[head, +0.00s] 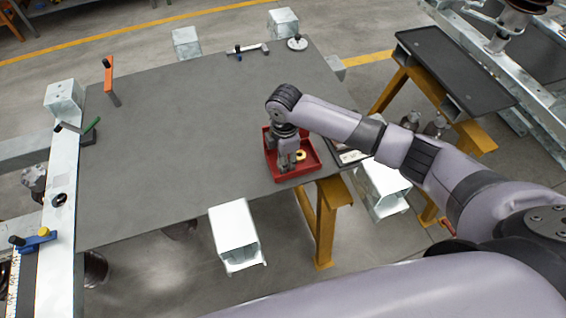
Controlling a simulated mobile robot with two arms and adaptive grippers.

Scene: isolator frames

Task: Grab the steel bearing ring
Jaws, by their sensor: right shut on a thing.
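A red tray (309,167) sits near the right front edge of the grey table. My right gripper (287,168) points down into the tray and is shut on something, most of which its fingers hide. Just right of the fingers, a small yellow ring-shaped thing (301,155) shows inside the tray. I cannot make out a steel bearing ring clearly; it may be hidden by the gripper. My left gripper is not in view.
The grey table top (170,150) is clear across its middle. Clamps and an orange-handled tool (108,78) lie along its left side. A round metal piece (297,43) stands at the far edge. A dark side table (455,70) stands at right.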

